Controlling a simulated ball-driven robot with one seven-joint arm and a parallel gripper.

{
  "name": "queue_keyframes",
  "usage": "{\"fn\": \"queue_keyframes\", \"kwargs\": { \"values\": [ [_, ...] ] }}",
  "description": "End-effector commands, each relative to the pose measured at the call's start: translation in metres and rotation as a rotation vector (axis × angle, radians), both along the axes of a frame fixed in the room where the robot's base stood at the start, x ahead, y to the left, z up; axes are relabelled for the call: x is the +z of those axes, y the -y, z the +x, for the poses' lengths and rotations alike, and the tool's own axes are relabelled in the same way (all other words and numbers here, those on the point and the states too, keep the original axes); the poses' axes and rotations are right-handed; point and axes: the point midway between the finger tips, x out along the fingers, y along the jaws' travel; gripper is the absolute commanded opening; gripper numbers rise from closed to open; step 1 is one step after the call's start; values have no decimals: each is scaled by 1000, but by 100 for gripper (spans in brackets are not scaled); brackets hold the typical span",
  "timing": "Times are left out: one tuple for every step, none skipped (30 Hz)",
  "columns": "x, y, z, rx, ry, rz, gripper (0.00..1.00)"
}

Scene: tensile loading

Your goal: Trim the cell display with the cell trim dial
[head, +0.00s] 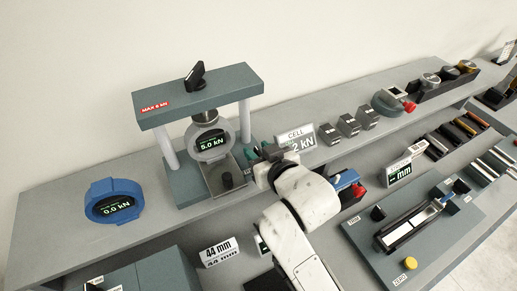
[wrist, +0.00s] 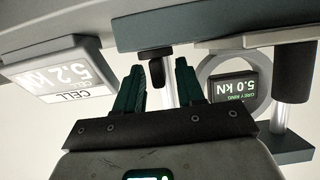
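The cell display (head: 298,138) is a pale sign on the bench, partly hidden by my arm in the head view. In the wrist view the cell display (wrist: 55,72) appears upside down and reads 5.2 kN. The grey ring (head: 211,145) in the test frame reads 5.0 kN, also in the wrist view (wrist: 235,86). My gripper (head: 252,151) is just right of the frame's base. In the wrist view its dark green fingers (wrist: 158,72) are apart, with a small black knob (wrist: 156,71), probably the trim dial, between them. I see gaps beside the knob; contact is unclear.
The test frame's crossbeam (head: 200,95) and white pillars stand close left of my gripper. A blue ring (head: 114,202) reading 0.0 kN is far left. Grey blocks (head: 348,124) stand right.

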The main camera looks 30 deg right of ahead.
Motion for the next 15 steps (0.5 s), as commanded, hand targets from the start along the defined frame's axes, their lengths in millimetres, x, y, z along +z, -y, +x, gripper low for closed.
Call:
{"fn": "queue_keyframes", "kwargs": {
  "values": [
    [-1, 0, 2, 0, -1, 0, 38],
    [-2, 0, 3, 0, -1, 0, 38],
    [-2, 0, 4, 0, -1, 0, 38],
    [-2, 0, 4, 0, -1, 0, 38],
    [-2, 0, 4, 0, -1, 0, 38],
    [-2, 0, 4, 0, -1, 0, 38],
    [-2, 0, 4, 0, -1, 0, 38],
    [-2, 0, 4, 0, -1, 0, 38],
    [-2, 0, 4, 0, -1, 0, 38],
    [-2, 0, 4, 0, -1, 0, 38],
    [-2, 0, 4, 0, -1, 0, 36],
    [-2, 0, 4, 0, -1, 0, 33],
    [-2, 0, 4, 0, -1, 0, 30],
    [-2, 0, 4, 0, -1, 0, 27],
    [-2, 0, 4, 0, -1, 0, 23]
  ]
}}
